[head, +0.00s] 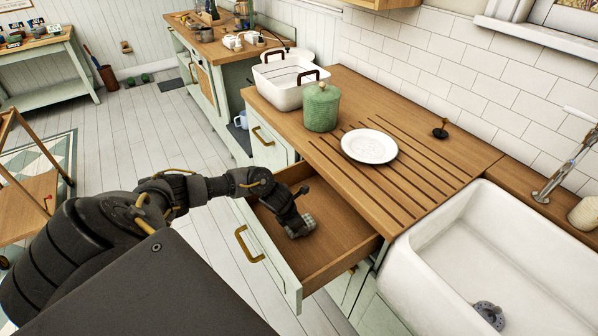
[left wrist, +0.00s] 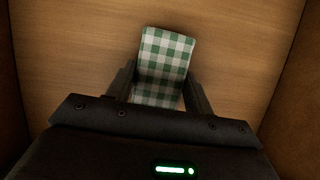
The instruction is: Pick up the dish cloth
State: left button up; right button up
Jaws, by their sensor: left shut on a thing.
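The dish cloth (left wrist: 165,52) is green and white checked and looks folded or rolled in the left wrist view. It also shows in the head view (head: 299,227), inside the open wooden drawer (head: 335,242). My left gripper (left wrist: 157,92) reaches down into the drawer and is shut on the cloth, with one finger on each side of it. In the head view my left gripper (head: 297,219) partly covers the cloth. I cannot tell whether the cloth touches the drawer bottom. My right gripper is not in view.
The drawer's walls and front surround my gripper. Above the drawer, the wooden counter (head: 440,165) holds a white plate (head: 369,146), a green lidded pot (head: 321,108) and a white roasting dish (head: 283,85). A white sink (head: 500,250) is at the right.

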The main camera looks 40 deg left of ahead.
pick_arm(q)
notch_tip(320, 180, up, 10)
jog(key=b, duration=0.1)
jog(key=d+r+m+g+h, duration=0.3)
jog(key=d+r+m, duration=0.6)
jog(key=d+m, duration=0.4)
jog(key=s+d+r+m+g+y, duration=0.1)
jog(key=s+d+r+m+g, duration=0.3)
jog(key=s+r+m, duration=0.2)
notch_tip(320, 180, up, 3)
jog(key=m, duration=0.2)
jog(key=shift+d+r+m, duration=0.15)
jog(key=shift+r+m, duration=0.05)
jog(key=shift+m, duration=0.2)
